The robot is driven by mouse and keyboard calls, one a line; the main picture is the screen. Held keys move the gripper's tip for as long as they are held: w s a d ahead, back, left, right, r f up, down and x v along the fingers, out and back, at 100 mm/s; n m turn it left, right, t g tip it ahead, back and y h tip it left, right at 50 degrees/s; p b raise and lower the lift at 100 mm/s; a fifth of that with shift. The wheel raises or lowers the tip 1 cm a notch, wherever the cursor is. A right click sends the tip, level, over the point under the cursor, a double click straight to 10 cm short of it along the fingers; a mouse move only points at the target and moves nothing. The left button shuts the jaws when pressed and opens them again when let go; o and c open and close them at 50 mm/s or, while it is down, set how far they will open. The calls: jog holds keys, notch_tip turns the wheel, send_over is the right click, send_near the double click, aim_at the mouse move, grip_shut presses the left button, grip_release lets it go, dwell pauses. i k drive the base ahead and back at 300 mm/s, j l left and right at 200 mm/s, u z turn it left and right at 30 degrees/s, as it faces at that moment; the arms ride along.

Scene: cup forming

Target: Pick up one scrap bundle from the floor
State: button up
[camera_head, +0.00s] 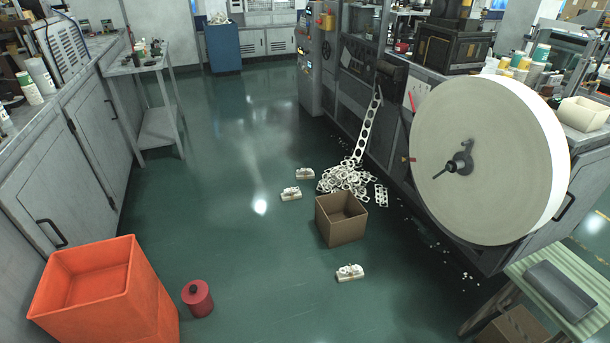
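Three small cream scrap bundles lie apart on the green floor. One bundle (350,272) is in front of the brown box. A second bundle (291,193) lies to the left of and behind the box. A third bundle (305,174) lies just beyond the second. A loose heap of punched scrap strip (346,180) lies behind the box, under a perforated strip (368,127) hanging from the machine. My gripper is not in view.
An open brown box (341,219) stands mid-floor. An orange bin (95,290) and a red canister (198,298) stand at lower left. A machine with a large paper roll (485,160) is at right, with a striped bench (568,275) below. Floor between bin and box is clear.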

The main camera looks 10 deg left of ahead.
aim_at(302, 174)
jog(key=i+j+u, duration=0.2)
jog(key=i+u, duration=0.15)
jog(key=i, duration=0.5)
jog(key=i+u, duration=0.35)
jog(key=i, duration=0.55)
jog(key=i+u, duration=0.1)
jog(key=i, duration=0.85)
jog(key=i+l+u, duration=0.15)
jog(key=i, duration=0.8)
jog(key=i+j, duration=0.1)
jog(key=i, duration=0.5)
jog(key=i+j+z, duration=0.15)
jog(key=i, duration=0.4)
jog(key=i+j, duration=0.1)
jog(key=i, duration=0.5)
jog(key=i+j+z, duration=0.35)
jog(key=i, duration=0.15)
jog(key=i+j+z, duration=0.4)
jog(key=i+l, duration=0.05)
jog(key=l, duration=0.05)
